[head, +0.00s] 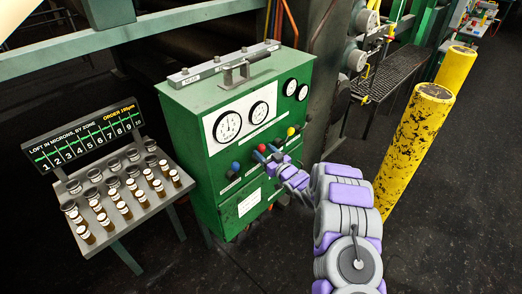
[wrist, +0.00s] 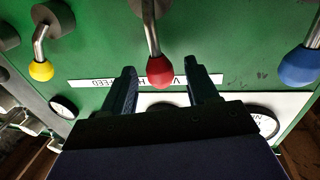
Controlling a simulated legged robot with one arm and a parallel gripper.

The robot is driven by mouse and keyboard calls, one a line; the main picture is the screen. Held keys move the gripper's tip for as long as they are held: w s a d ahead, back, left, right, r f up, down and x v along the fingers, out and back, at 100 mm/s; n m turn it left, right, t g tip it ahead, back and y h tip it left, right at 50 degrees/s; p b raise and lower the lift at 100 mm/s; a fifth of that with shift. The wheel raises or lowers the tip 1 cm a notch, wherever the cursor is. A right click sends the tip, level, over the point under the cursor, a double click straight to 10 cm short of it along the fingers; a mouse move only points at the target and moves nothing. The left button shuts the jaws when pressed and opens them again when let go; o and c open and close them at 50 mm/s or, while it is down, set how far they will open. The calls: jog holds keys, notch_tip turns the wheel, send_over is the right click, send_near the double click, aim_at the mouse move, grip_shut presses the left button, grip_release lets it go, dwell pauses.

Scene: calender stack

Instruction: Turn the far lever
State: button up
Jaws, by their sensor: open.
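The green cabinet (head: 203,120) carries a row of levers with coloured knobs. My gripper (head: 277,161) is at the cabinet's front. In the wrist view, my gripper (wrist: 160,82) is open, with its fingers on either side of a red knob (wrist: 160,71) on a metal lever. I cannot tell whether they touch it. The yellow knob (wrist: 41,71) hangs left, a blue knob (wrist: 300,65) right.
A rack of small bottles (head: 130,195) with a loft display (head: 85,137) stands left of the cabinet. Yellow posts (head: 412,140) stand right of my arm. Dials (head: 227,127) sit above the levers. Dark floor is open at the right.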

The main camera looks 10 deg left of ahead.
jog(key=shift+x, duration=1.5)
grip_shut()
